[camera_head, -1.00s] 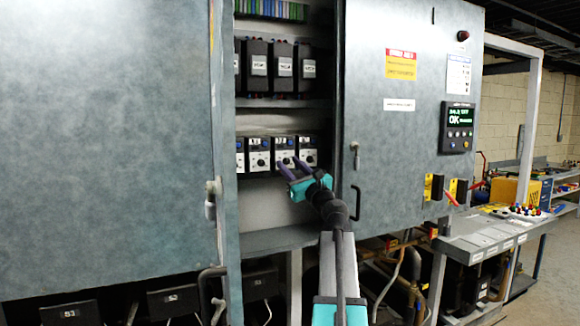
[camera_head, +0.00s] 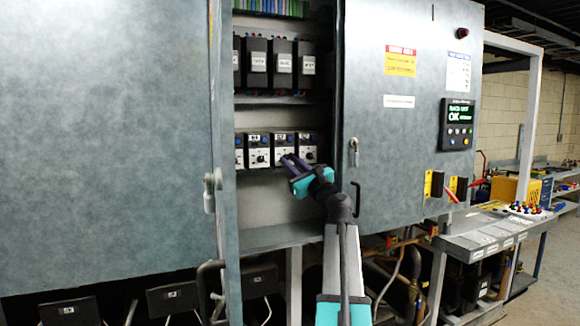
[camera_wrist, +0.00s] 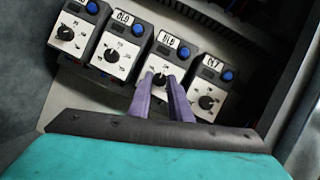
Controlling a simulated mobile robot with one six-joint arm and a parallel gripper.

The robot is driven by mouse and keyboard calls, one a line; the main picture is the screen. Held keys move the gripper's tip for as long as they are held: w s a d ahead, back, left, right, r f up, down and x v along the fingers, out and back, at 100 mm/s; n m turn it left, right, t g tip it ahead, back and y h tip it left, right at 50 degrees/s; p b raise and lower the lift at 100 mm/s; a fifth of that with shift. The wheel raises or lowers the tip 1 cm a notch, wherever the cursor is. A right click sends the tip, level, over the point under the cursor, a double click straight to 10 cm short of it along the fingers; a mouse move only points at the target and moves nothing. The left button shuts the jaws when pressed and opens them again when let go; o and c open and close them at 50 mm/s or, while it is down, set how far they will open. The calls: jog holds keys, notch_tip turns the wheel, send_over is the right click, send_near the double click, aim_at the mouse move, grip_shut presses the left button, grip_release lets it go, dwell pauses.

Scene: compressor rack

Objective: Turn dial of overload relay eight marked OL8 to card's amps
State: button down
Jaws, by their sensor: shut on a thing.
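A row of overload relays (camera_head: 258,150) sits on the lower shelf of the open cabinet. Each has a white face, a black dial and a blue button. In the wrist view, the third relay from the left (camera_wrist: 169,60) carries a tilted label that seems to read OL8. My gripper (camera_wrist: 163,82) is shut on its dial (camera_wrist: 160,79), and the fingers hide part of the dial and scale. The dial's setting is too small to read. A white card with a blue heading (camera_head: 458,72) hangs on the right door; its text is not legible.
Neighbouring relays (camera_wrist: 119,48) (camera_wrist: 210,92) stand close on both sides. The right cabinet door (camera_head: 400,150) has a handle (camera_head: 356,198) beside my arm. A dark slotted rail (camera_wrist: 235,28) runs behind the relays. A lit display (camera_head: 458,124) shows OK.

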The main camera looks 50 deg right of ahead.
jog(key=n+y+b, duration=0.1)
jog(key=n, duration=0.1)
jog(key=n+y+b, duration=0.1)
jog(key=n, duration=0.1)
jog(key=shift+d+n, duration=0.2)
jog(key=shift+n, duration=0.1)
jog(key=n+y+b, duration=0.1)
jog(key=n+y, duration=0.1)
jog(key=n, duration=0.1)
jog(key=shift+r+g+b, duration=0.2)
jog(key=shift+g+b, duration=0.1)
jog(key=shift+g, duration=0.1)
jog(key=n, duration=0.2)
jog(key=n+g+y+b, duration=0.1)
jog(key=n, duration=0.1)
jog(key=n+g, duration=0.1)
jog(key=n, duration=0.2)
jog(key=shift+d+r, duration=0.1)
jog(key=shift+r, duration=0.25)
jog(key=n+g+b, duration=0.1)
jog(key=n+g, duration=0.1)
jog(key=n, duration=0.3)
jog(key=shift+r, duration=0.2)
jog(key=n+g, duration=0.1)
jog(key=n+g+h, duration=0.1)
jog(key=n, duration=0.1)
jog(key=shift+a+r+n+h, duration=0.15)
jog(key=shift+a+n+h, duration=0.05)
jog(key=shift+n+h, duration=0.1)
